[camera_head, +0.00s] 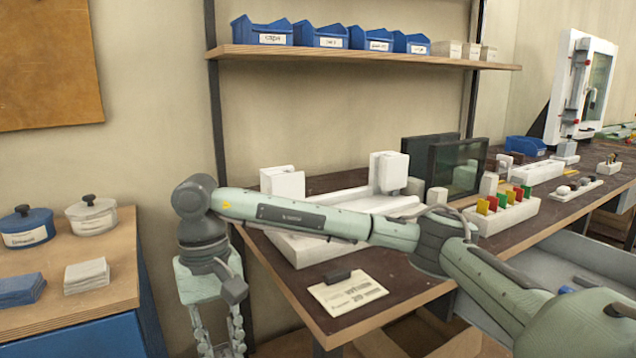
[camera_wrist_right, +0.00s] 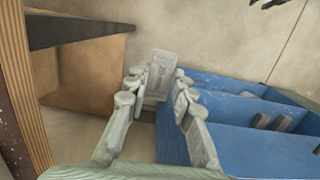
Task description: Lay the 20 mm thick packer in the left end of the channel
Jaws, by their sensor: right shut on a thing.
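My right arm crosses the head view from the right. Its gripper (camera_head: 217,335) hangs at the lower left, off the bench's left edge, with its tips cut off by the frame. In the right wrist view, my right gripper (camera_wrist_right: 152,92) is shut on a pale grey block-shaped packer (camera_wrist_right: 161,72); its thickness cannot be read. The white channel (camera_head: 312,250) lies on the dark bench top, partly hidden behind my arm. White blocks stand at its left back (camera_head: 283,183) and right (camera_head: 389,172). My left gripper is not in view.
A card (camera_head: 348,293) with a dark block (camera_head: 337,275) lies at the bench front. A rack of coloured pieces (camera_head: 503,214) stands right of the channel. A wooden-topped cabinet (camera_head: 110,268) is at left.

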